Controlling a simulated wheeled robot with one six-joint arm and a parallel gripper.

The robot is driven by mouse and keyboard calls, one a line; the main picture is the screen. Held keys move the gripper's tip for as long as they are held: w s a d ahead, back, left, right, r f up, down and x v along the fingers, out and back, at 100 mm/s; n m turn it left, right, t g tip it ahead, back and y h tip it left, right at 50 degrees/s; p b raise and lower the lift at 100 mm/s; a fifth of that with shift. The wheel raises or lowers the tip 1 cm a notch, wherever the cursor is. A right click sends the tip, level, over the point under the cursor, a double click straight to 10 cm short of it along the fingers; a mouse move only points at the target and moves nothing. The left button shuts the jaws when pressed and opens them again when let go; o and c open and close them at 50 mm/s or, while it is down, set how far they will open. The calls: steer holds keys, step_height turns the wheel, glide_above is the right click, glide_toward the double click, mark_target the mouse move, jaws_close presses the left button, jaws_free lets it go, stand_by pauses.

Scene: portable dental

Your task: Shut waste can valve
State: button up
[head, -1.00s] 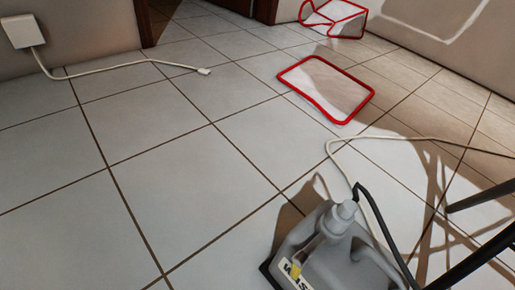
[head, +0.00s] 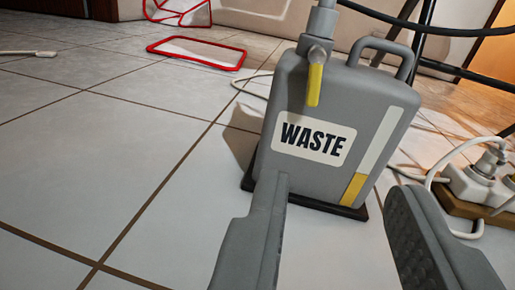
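The grey waste can (head: 262,140) stands upright on a dark base on the tiled floor, its WASTE label facing me. The valve's yellow handle (head: 314,86) points down from a grey fitting (head: 316,48) at the can's top left, over the upper front of the can. My gripper (head: 341,188) is open and empty, its two grey fingers spread apart in the lower part of the view.
A white power strip (head: 470,188) with plugs and cords lies right of the can. Black tubing and dark legs (head: 425,40) are behind it. A red-edged panel (head: 195,50) lies on the floor at the back.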

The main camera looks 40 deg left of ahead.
mark_target(313, 88)
steer(key=x, duration=1.7)
steer(key=shift+s+a+f, duration=0.15)
steer(key=shift+a+f, duration=0.05)
steer(key=shift+f, duration=0.2)
jaws_close()
